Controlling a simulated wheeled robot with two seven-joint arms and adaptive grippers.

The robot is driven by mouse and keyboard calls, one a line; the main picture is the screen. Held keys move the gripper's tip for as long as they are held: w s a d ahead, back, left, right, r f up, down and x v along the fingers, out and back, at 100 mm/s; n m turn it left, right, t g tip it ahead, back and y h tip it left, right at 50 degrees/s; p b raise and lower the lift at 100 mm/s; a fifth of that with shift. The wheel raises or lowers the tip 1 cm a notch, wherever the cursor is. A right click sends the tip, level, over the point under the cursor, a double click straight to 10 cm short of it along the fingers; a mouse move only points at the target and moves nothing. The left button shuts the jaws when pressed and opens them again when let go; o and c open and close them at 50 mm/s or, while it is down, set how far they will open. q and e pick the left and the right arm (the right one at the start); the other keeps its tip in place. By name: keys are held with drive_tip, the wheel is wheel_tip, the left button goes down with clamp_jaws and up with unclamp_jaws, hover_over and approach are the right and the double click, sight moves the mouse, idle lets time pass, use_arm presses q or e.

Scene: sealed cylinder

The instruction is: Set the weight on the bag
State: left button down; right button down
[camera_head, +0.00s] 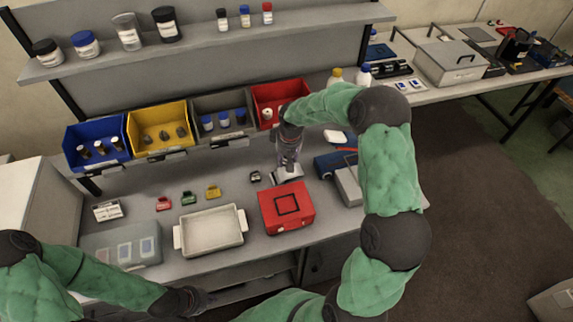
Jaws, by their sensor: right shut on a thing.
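My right gripper (287,167) points down at the back of the bench and is shut on a small grey thing, mostly hidden by the fingers. It looks like the weight, but I cannot make out its shape. A pale, flat thing (297,174), which may be the bag, lies right under and around the fingertips. I cannot tell whether the held thing touches it. My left gripper (200,299) is low at the front edge of the bench, away from these things; its fingers are too small and dark to read.
A red case (286,208) and a white tray (211,230) stand in front. Small red, green and yellow items (187,198) and a small dark item (255,177) lie to the left. Coloured bins (162,127) line the back. A blue-and-grey device (347,180) stands right.

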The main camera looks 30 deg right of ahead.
drive_tip(key=shift+f, duration=1.5)
drive_tip(key=shift+f+b, duration=0.2)
drive_tip(key=shift+b, duration=0.15)
drive_tip(key=c, duration=0.9)
unclamp_jaws()
drive_tip(key=shift+r, duration=0.2)
drive_tip(key=shift+r, duration=0.35)
drive_tip(key=r, duration=0.3)
drive_tip(key=s+r+p, duration=0.1)
drive_tip(key=r, duration=0.3)
drive_tip(key=r+p, duration=0.1)
drive_tip(key=r, duration=0.3)
drive_tip(key=shift+s+d+r, duration=0.1)
drive_tip(key=shift+s+r, duration=0.05)
drive_tip(key=shift+s, duration=0.05)
